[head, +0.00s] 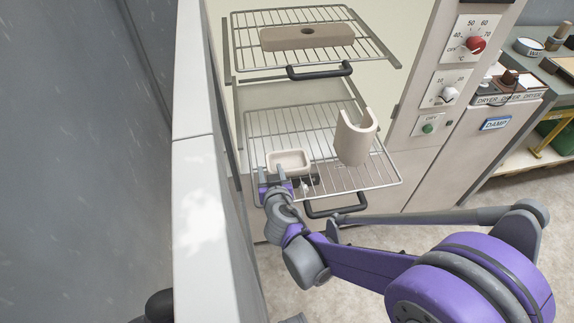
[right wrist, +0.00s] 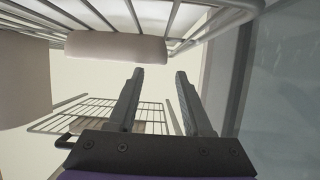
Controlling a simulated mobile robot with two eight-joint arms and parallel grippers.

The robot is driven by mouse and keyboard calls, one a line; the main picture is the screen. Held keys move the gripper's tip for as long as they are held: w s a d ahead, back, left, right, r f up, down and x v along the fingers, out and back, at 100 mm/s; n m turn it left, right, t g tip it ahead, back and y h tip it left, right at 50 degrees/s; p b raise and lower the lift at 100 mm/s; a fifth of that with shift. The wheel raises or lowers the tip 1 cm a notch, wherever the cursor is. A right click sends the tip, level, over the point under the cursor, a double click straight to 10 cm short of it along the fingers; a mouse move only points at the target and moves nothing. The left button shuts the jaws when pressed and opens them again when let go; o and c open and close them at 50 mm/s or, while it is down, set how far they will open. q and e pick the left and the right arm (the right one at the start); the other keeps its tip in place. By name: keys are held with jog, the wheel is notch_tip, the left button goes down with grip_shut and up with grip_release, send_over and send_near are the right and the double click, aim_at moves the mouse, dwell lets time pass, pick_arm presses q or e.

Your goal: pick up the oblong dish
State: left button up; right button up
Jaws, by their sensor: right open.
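The oblong dish (head: 290,158) is a small, pale, rectangular dish with a rounded rim and a hollow top. It sits upright at the left front of the lower wire rack (head: 330,188). My right gripper (head: 290,176) is open and empty at the dish's near side. In the right wrist view the picture looks upside down, and the dish (right wrist: 117,46) shows under the rack bars at the top. There the open fingers (right wrist: 160,76) point toward it, and it is not between them. My left gripper is not in view.
A tall, pale, cut-away vessel (head: 355,138) stands on the same rack, right of the dish. The cabinet's pale side wall (head: 205,200) is close on the left. Dark handles (head: 335,207) project in front.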

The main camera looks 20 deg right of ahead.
aim_at(268, 164)
jog(key=b+x, duration=0.1)
jog(key=x, duration=0.3)
jog(key=shift+a+f, duration=0.15)
grip_shut()
dwell(1.2)
